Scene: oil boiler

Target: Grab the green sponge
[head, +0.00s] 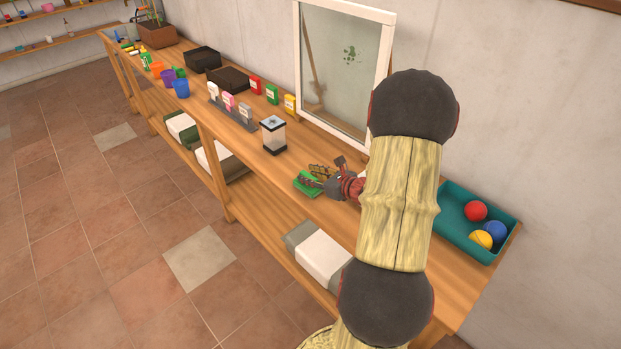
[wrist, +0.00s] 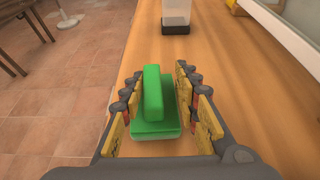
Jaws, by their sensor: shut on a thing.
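The green sponge (wrist: 153,97) has a flat base and a raised ridge on top. In the wrist view it lies between the two fingers of my gripper (wrist: 160,106), which are closed in on it from left and right. In the head view the green sponge (head: 305,186) shows at the front edge of the wooden bench, partly hidden by my gripper (head: 317,175). Whether the sponge still touches the bench top I cannot tell.
A clear container with a dark base (head: 273,134) stands beyond my gripper on the wooden bench (head: 330,208). A framed pane (head: 343,70) leans at the wall. A teal tray (head: 508,222) with coloured balls is at right. Boxes and cups stand farther left.

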